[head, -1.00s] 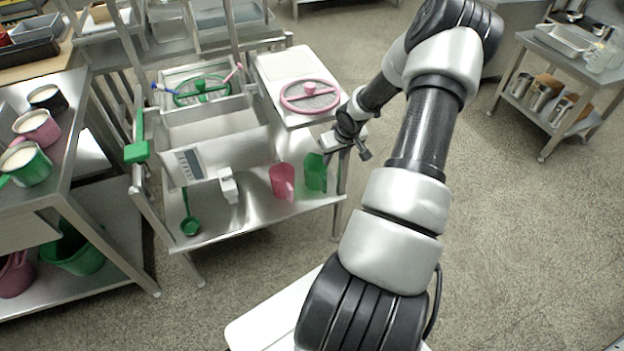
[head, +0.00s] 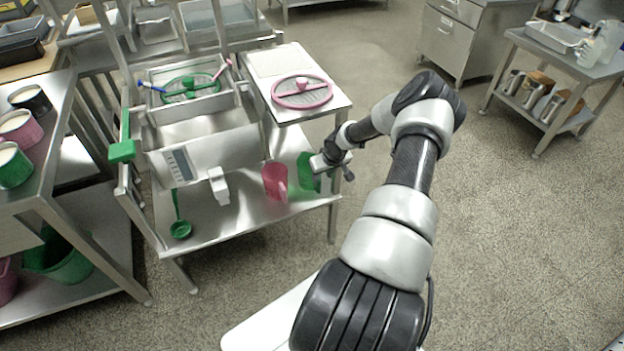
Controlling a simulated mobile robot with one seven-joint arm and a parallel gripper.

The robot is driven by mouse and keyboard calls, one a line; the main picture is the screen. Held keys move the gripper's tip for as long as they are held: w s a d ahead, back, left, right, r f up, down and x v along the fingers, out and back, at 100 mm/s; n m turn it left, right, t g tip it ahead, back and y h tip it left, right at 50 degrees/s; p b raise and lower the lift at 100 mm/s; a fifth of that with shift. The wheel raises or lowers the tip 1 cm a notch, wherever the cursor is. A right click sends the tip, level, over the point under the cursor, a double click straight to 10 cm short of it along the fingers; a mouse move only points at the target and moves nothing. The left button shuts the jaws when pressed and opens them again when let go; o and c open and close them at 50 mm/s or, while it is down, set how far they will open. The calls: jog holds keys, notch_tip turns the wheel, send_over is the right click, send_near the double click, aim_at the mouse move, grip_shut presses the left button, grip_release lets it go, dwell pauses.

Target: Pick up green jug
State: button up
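The green jug (head: 306,174) stands on the lower steel shelf, at its right end, just right of a pink jug (head: 272,180). My gripper (head: 316,163) is at the upper right side of the green jug and overlaps it in the picture. Whether the fingers touch the jug or are around its handle cannot be made out. The jug's right part is hidden behind the gripper. The fingertips are too small and covered to show whether they are open or shut.
The mill's steel hopper (head: 205,145) stands left of the jugs. A raised steel table with a pink round sieve (head: 302,92) stands above and behind the gripper. A green ladle (head: 180,229) is at the shelf's left.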

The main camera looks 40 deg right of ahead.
aim_at(320, 180)
jog(key=b+x, duration=0.1)
jog(key=x, duration=0.3)
jog(key=shift+w+f, duration=0.2)
jog(key=shift+f, duration=0.1)
grip_shut()
